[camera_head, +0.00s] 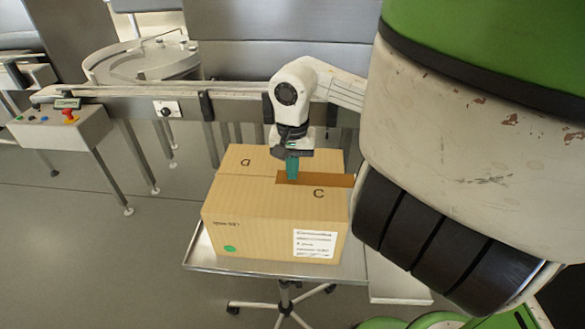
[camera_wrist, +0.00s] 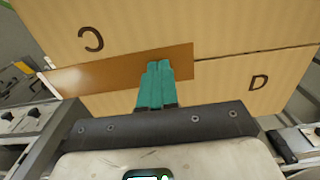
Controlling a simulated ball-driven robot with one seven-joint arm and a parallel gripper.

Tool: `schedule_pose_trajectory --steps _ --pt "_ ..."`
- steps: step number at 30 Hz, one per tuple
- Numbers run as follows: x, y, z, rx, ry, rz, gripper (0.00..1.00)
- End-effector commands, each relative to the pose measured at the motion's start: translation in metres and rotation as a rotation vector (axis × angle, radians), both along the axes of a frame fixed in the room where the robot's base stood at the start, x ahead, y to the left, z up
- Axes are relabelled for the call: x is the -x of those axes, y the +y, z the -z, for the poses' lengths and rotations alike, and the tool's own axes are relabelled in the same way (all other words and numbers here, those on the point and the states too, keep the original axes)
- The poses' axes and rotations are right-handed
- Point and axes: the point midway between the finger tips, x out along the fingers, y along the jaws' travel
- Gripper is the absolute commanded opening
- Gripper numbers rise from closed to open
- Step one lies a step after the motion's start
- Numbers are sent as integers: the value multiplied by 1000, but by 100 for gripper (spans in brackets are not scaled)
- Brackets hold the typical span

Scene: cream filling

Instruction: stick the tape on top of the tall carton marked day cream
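A large brown cardboard carton (camera_head: 250,215) stands closed on a steel cart. A white label and a green dot are on its front; I cannot read the print as day cream. Its top flaps (camera_wrist: 240,28) show the letters C and D in the wrist view. The brown tape strip (camera_head: 325,180) lies along the top seam, from near the middle past the right edge; it also shows in the wrist view (camera_wrist: 100,72). My gripper (camera_head: 292,178) has its teal fingers together at the tape's inner part, seemingly pinching it. Whether the tape touches the carton everywhere cannot be told.
The steel cart (camera_head: 205,262) has a narrow bare rim around the carton. A conveyor (camera_head: 235,102) runs behind it, with a round turntable (camera_head: 145,62) at the back left. A control box (camera_head: 62,125) with a red button stands left. Floor left of the cart is free.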

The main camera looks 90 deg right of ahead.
Motion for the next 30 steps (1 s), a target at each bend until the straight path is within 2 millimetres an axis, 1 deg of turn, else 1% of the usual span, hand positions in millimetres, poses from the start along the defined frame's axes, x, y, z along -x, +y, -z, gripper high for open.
schedule_pose_trajectory --steps 17,30 --pt "0 0 -1 0 1 0 0" --pt "0 0 -39 2 2 0 0"
